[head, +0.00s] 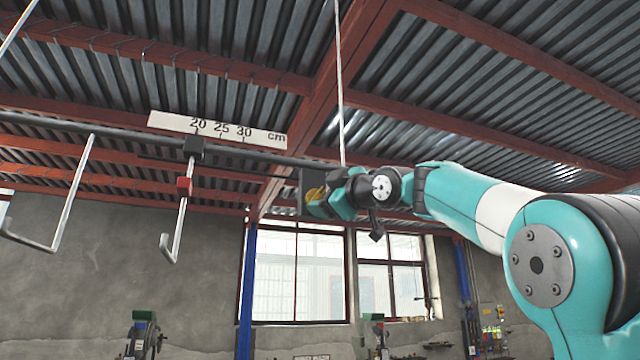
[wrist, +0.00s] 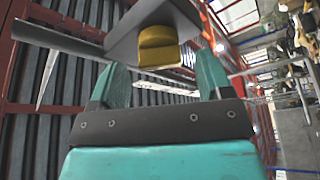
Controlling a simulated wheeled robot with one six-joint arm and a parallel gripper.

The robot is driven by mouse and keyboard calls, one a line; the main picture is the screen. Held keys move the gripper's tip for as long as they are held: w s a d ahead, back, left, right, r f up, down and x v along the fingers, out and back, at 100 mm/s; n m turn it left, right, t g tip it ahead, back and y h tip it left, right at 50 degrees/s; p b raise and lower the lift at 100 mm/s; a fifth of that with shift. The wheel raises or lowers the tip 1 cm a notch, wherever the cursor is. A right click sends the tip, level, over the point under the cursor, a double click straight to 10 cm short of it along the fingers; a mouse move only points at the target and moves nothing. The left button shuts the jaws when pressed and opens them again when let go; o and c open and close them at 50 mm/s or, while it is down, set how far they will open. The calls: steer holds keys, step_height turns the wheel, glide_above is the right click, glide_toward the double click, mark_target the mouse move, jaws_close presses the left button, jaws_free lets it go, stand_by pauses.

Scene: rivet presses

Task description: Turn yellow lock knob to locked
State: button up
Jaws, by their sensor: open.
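The yellow lock knob (head: 316,195) sits on the face of a dark grey block (head: 305,178) on the overhead rail. In the wrist view, the knob (wrist: 158,46) stands out below the grey block (wrist: 125,37), just ahead of the gap between my fingers. My gripper (wrist: 160,72) is open, with one teal finger toward each side of the knob. I see no clear finger contact. In the head view, my gripper (head: 330,196) is close to the knob and partly covers it. I cannot read the knob's setting.
The rail (head: 90,130) runs across with a centimetre scale (head: 218,130). A thin pale line (head: 340,90) rises from near my gripper. Space below is open.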

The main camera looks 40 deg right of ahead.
mark_target(313, 194)
steer(key=shift+p+x, duration=0.35)
steer(key=shift+x, duration=0.75)
steer(key=c, duration=0.9)
steer(key=shift+f, duration=0.1)
